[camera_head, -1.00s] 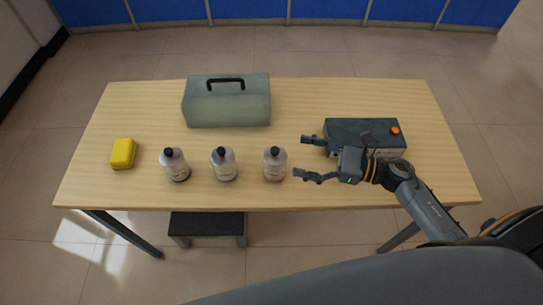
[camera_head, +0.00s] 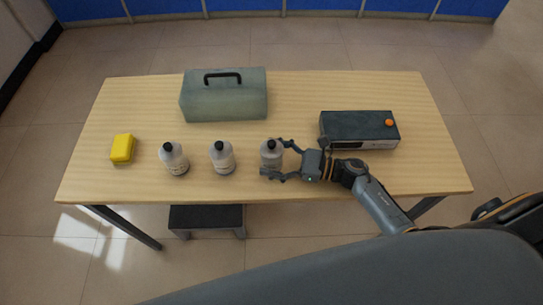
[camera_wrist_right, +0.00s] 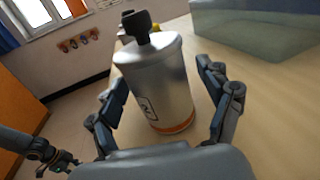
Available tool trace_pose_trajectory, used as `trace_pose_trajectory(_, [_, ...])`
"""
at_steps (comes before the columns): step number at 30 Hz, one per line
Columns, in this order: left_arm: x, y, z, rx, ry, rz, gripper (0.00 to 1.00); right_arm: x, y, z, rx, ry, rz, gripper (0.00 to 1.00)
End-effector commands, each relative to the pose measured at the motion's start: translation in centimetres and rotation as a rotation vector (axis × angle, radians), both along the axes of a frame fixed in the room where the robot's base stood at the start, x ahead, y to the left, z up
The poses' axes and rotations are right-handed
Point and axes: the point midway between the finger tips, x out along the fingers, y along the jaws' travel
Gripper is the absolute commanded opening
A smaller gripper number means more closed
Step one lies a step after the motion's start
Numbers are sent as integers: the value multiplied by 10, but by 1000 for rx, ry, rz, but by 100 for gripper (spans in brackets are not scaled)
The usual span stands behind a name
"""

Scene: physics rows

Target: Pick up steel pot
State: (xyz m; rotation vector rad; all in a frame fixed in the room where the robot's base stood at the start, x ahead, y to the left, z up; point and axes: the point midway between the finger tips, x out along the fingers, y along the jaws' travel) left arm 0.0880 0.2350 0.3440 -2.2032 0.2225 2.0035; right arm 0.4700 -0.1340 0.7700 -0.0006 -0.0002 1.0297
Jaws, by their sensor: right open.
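Three silvery bottle-shaped steel pots with black tops stand in a row on the table. The rightmost steel pot (camera_head: 270,154) stands upright between the fingers of my right gripper (camera_head: 275,157). In the right wrist view this pot (camera_wrist_right: 160,80) has an orange band near its base and a dark label mark. The open right gripper fingers (camera_wrist_right: 165,92) lie on either side of it, and gaps show. The middle pot (camera_head: 222,158) and the left pot (camera_head: 173,159) stand apart from it. A dark gripper-like part, probably my left gripper (camera_wrist_right: 50,158), shows at the wrist view's lower left.
A grey-green toolbox (camera_head: 224,103) with a black handle stands behind the pots. A dark box with an orange knob (camera_head: 358,129) lies behind my right arm. A yellow block (camera_head: 122,149) is at the left. The table (camera_head: 310,92) is clear between toolbox and dark box.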

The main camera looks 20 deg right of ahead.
Motion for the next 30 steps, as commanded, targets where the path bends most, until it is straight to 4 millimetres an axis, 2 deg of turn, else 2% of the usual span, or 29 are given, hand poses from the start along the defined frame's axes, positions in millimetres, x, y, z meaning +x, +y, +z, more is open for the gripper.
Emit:
trace_pose_trajectory(7, [-7,1,-1,2,12,0,34,0,1,-1,-1,1,0,77])
trace_pose_trajectory(17, [-4,0,0,1,7,0,34,0,1,-1,0,1,0,10])
trace_pose_trajectory(18, [-3,0,0,1,6,0,34,1,1,1,2,-1,0,8])
trace_pose_trajectory(26, [-1,0,0,0,1,0,34,1,1,3,1,-2,0,7])
trace_pose_trajectory(30, [0,0,1,0,1,0,34,1,0,12,-1,-4,1,7])
